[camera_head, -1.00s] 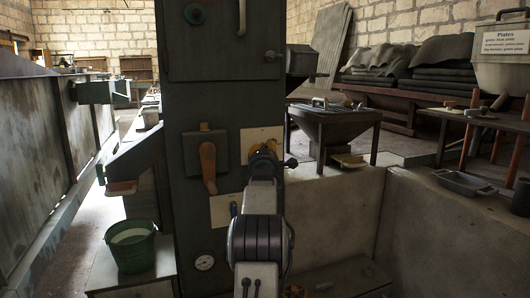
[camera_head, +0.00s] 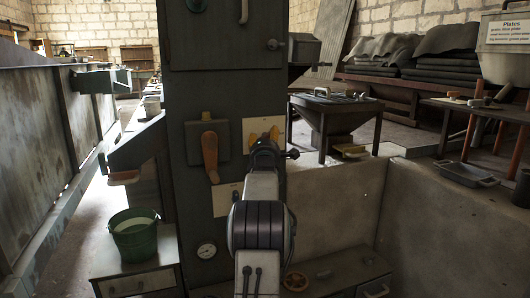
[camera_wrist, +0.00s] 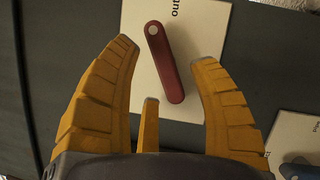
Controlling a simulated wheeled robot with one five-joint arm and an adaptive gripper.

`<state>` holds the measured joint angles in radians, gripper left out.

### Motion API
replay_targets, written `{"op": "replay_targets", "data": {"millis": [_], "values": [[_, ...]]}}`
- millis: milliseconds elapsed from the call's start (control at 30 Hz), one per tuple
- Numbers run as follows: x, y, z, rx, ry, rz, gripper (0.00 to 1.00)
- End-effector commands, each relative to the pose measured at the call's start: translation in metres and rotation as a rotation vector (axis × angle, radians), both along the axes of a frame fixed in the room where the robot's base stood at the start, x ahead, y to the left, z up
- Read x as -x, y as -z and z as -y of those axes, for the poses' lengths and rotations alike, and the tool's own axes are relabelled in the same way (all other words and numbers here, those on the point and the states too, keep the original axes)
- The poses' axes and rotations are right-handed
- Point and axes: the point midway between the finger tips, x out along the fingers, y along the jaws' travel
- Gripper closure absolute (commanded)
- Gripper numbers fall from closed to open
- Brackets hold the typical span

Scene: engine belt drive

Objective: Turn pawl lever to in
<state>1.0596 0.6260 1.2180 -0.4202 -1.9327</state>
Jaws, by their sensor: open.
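A dark red lever (camera_wrist: 166,65) lies against a white plate (camera_wrist: 205,20) marked "out" in the wrist view, with a pale round pivot at its upper end. It slants down to the right. I take it to be the pawl lever. My gripper (camera_wrist: 166,52) is open, with its yellow-orange fingers on either side of the lever and a third finger below it. I cannot tell whether any finger touches it. In the head view my gripper (camera_head: 263,138) is in front of a pale plate (camera_head: 255,124) on the dark cabinet and hides the lever.
A wooden-handled lever (camera_head: 210,157) is on the cabinet (camera_head: 215,100) left of my gripper. A blue lever (camera_wrist: 300,171) shows at the wrist view's lower right. A gauge (camera_head: 207,250), a green bucket (camera_head: 135,235) and a low concrete wall (camera_head: 440,220) stand lower around.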

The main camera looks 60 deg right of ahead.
Motion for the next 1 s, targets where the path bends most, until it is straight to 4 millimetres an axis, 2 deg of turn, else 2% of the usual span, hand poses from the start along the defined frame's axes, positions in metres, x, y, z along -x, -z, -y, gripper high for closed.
{"op": "replay_targets", "data": {"millis": [700,1000], "values": [[0.04,0.012,-0.073,0.001,-0.001,0.0,0.44],[0.05,0.014,-0.091,0.002,-0.002,0.001,0.44]]}}
